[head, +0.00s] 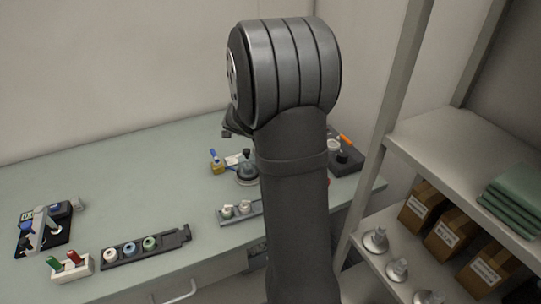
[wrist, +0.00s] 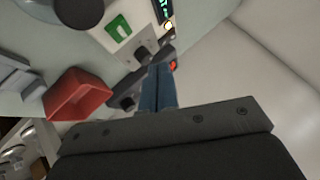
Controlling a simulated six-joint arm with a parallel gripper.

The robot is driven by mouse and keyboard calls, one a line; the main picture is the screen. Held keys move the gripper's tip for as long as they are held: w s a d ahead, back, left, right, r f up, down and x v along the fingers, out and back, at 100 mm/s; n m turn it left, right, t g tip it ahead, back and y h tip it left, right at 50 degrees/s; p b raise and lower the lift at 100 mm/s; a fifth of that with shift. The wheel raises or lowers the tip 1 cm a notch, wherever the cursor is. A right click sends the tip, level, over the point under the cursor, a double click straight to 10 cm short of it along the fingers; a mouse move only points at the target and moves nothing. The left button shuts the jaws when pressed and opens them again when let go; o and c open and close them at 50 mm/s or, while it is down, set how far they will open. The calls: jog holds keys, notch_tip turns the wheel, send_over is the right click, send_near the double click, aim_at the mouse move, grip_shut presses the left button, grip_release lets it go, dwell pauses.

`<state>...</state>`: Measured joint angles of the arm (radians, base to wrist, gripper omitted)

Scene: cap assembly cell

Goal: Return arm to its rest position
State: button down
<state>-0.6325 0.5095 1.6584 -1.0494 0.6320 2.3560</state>
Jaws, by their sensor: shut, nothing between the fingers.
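My gripper shows in the wrist view (wrist: 158,80), with its narrow bluish fingers together and nothing visible between them. Its wide dark body fills the bottom of that view. In the head view my raised arm stands upright in front of the bench and hides most of what is behind it. A small dark part shows just left of the arm, but I cannot tell if it is the gripper. The green-grey bench (head: 130,165) runs along the wall.
A dark rack (head: 172,249) with several ringed parts, a white holder (head: 70,265) with red and green pieces and a black device (head: 45,228) stand at the left. A shelf unit (head: 450,135) with cardboard boxes (head: 455,238) is close on the right. A red bin (wrist: 78,95) shows in the wrist view.

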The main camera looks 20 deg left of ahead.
jog(key=shift+f, duration=0.1)
dwell(0.5)
jog(key=shift+f, duration=0.8)
jog(key=shift+r, duration=2.8)
